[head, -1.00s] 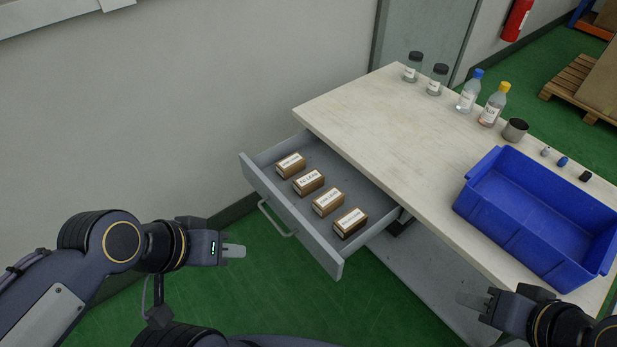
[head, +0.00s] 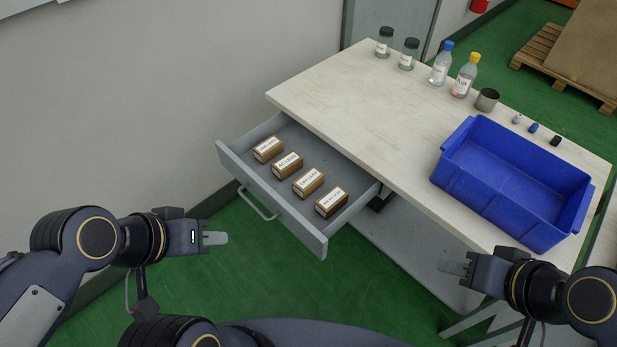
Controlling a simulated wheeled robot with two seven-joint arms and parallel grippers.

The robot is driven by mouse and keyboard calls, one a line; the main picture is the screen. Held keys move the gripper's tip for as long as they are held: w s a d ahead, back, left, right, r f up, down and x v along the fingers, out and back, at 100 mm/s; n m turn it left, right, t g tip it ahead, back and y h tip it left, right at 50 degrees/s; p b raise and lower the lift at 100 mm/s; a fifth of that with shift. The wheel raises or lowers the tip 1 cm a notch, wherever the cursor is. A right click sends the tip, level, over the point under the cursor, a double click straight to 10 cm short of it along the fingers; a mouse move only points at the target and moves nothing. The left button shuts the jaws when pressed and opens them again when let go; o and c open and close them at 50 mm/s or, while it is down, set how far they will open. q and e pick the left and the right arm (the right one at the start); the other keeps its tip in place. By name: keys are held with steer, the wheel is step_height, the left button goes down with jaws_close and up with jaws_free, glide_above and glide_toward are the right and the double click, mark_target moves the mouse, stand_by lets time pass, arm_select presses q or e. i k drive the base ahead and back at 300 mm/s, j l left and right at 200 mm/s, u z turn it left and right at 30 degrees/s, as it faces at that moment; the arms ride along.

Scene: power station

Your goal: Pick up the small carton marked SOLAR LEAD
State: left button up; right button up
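Four-sided small brown cartons with white top labels lie in a row in an open grey drawer (head: 232,166): a back-left carton (head: 268,149), a second carton (head: 287,165) that seems to read AC LEAD, a third carton (head: 308,183) and a front-right carton (head: 331,202). The other labels are too small to read surely, so I cannot tell which says SOLAR LEAD. My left gripper (head: 216,239) is left of and below the drawer front, apart from it. My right gripper (head: 453,266) is right of the drawer, below the blue bin. Both are seen side-on; neither visibly holds anything.
The drawer's handle (head: 258,203) faces the lower left. The pale tabletop (head: 345,105) overhangs the drawer's back. A wall (head: 150,90) lies at left.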

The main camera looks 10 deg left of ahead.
mark_target(334, 199)
steer(key=i+l+u, duration=0.15)
steer(key=u, duration=0.2)
steer(key=i+l+u, duration=0.45)
steer(key=u, duration=0.25)
steer(key=l, duration=0.1)
